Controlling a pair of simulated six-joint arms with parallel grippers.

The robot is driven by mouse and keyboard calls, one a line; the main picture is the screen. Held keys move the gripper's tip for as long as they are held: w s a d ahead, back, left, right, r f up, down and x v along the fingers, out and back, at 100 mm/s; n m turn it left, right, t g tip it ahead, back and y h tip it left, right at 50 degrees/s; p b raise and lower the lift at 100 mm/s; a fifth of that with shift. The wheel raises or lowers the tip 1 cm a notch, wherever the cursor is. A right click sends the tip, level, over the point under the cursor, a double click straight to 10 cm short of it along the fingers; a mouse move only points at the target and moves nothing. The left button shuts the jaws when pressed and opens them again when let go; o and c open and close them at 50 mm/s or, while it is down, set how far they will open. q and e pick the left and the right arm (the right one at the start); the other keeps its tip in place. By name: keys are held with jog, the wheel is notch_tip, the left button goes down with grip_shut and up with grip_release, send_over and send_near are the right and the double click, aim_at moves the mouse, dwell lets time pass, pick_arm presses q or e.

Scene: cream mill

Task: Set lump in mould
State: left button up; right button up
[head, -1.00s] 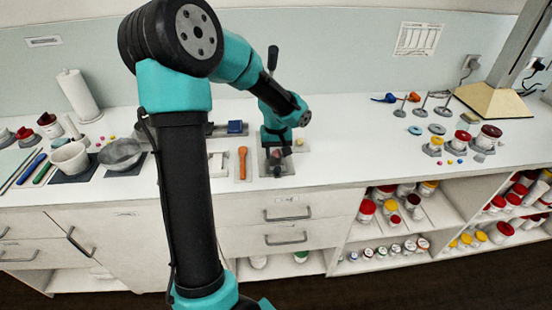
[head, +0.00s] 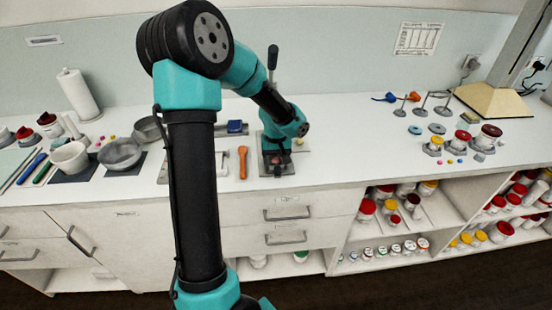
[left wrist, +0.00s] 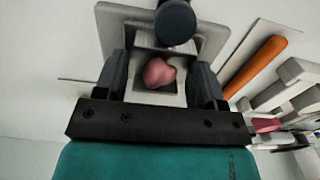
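A pink lump (left wrist: 158,72) lies inside the square opening of the grey mould (left wrist: 143,96) in the left wrist view. My left gripper (left wrist: 158,80) is over the mould, one finger on each side of the lump. The fingers are open, with a visible gap to the lump on both sides. In the head view the left gripper (head: 277,152) points down at the press stand (head: 285,170), and the lump is mostly hidden behind it. A dark round press part (left wrist: 175,22) hangs beside the mould opening. My right gripper is not in view.
An orange-handled tool (head: 243,162) lies to the left of the press stand. A grey bowl (head: 120,153) and a white mortar (head: 70,158) stand farther left. Jars, weights and wire stands (head: 437,100) are at the right. The bench between press and jars is clear.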

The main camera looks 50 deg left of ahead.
aim_at(276, 158)
pick_arm(q)
jog(key=shift+o, duration=0.3)
notch_tip(276, 158, up, 12)
jog(key=shift+r, duration=0.15)
dwell(0.4)
dwell(0.5)
